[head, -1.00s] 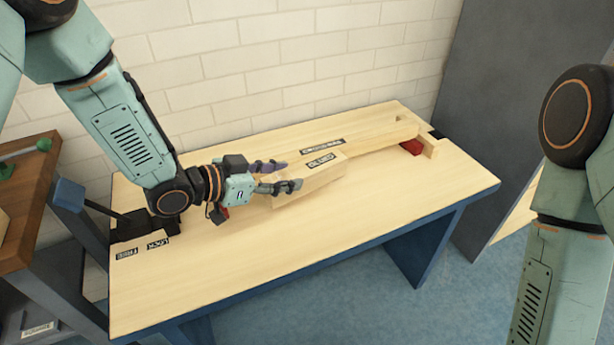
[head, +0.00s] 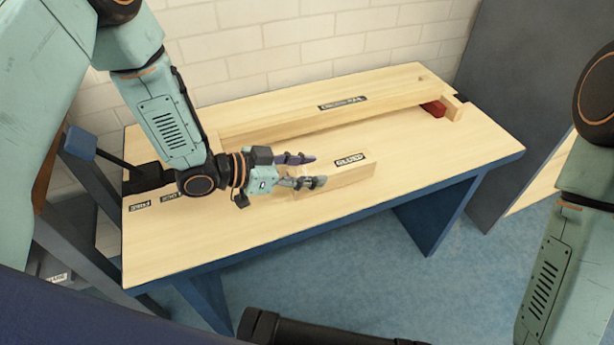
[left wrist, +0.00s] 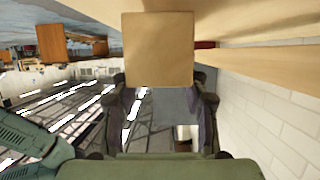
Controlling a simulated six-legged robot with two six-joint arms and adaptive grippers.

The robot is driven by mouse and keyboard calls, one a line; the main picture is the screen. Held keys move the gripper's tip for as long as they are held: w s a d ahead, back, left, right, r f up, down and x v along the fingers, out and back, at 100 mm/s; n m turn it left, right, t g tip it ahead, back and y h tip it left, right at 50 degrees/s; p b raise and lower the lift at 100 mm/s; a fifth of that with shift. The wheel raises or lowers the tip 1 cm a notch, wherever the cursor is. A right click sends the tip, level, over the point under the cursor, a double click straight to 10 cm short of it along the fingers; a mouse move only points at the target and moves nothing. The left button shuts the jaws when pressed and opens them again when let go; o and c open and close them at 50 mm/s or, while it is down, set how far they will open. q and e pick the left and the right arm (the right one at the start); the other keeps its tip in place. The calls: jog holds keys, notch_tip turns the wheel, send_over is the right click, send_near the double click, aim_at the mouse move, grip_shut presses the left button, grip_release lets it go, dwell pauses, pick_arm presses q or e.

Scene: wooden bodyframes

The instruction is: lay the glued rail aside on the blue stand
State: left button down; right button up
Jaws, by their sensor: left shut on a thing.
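The glued rail (head: 342,182) is a short pale wooden block with a "GLUED" label on top, in front of the long beam in the head view. My left gripper (head: 316,170) is shut on its left end, fingers on either side. The left wrist view shows the rail's end face (left wrist: 158,50) beyond the fingers (left wrist: 162,108). The rail is apart from the beam; I cannot tell whether it touches the table. I cannot make out the blue stand for certain. My right gripper is outside the head view; only its arm shows at the right.
A long wooden beam (head: 290,122) with a dark label lies along the back of the wooden-topped table (head: 440,165). A red block (head: 433,108) is under its right end. A black clamp-like fixture (head: 146,178) sits at the left edge. The front right tabletop is clear.

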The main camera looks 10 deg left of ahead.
pick_arm(q)
jog(key=shift+f, duration=0.75)
jog(key=shift+w+a, duration=0.1)
jog(key=shift+a, duration=0.05)
jog(key=c, duration=1.2)
grip_release()
jog(key=shift+f, duration=0.15)
jog(key=o, duration=0.5)
